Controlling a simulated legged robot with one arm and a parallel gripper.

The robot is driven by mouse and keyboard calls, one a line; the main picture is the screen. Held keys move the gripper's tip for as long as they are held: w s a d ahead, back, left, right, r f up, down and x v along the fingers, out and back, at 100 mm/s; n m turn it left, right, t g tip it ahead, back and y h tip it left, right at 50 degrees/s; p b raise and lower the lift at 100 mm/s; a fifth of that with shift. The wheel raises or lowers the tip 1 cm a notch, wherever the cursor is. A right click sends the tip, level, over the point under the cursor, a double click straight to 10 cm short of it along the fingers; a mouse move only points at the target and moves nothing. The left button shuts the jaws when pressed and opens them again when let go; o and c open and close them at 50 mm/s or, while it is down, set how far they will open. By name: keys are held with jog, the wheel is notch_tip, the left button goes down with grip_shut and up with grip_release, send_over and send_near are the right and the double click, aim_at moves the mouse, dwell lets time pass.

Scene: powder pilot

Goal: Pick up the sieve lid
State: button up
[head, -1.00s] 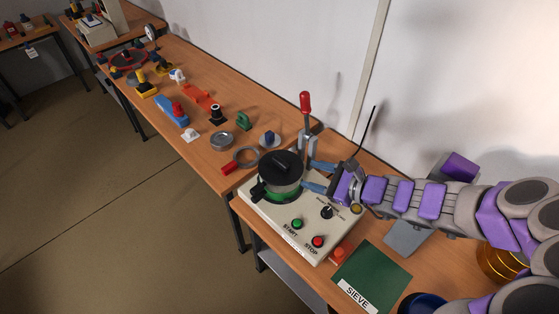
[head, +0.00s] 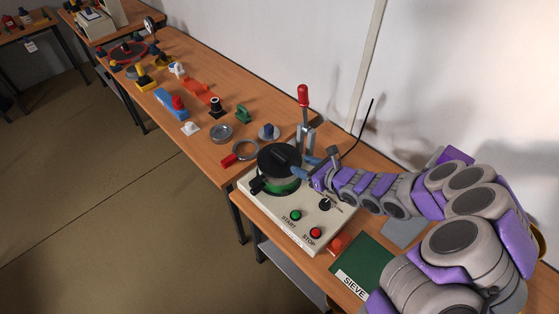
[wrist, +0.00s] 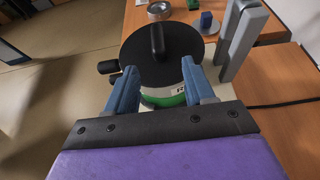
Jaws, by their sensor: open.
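The sieve lid (head: 279,157) is a black disc with a raised black bar handle, sitting on the round sieve on the cream control box (head: 300,232). A green band (head: 285,187) shows below it. In the wrist view the lid (wrist: 180,62) is straight ahead, its handle pointing along the view. My gripper (head: 311,169) is at the lid's right side in the head view. In the wrist view its two blue fingers (wrist: 160,78) are apart, with the near edge of the lid between and beyond their tips. Nothing is held. Contact with the lid cannot be told.
A red-handled toggle clamp (head: 304,115) stands close behind the lid, and its grey post is right of the fingers in the wrist view. A black clamp knob (head: 257,187) is at the sieve's left. START and STOP buttons (head: 315,233) are in front.

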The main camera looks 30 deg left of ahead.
aim_at(286, 158)
jog(key=x, duration=0.3)
jog(key=shift+a+f, duration=0.25)
jog(key=shift+a, duration=0.05)
jog(key=shift+r+b+x, duration=0.1)
jog(key=shift+b+x, duration=0.25)
jog(key=shift+x, duration=1.1)
jog(key=shift+r+b+x, duration=0.15)
jog(key=shift+b+x, duration=0.15)
jog(key=shift+x, duration=1.2)
jog(key=shift+c, duration=0.2)
grip_shut()
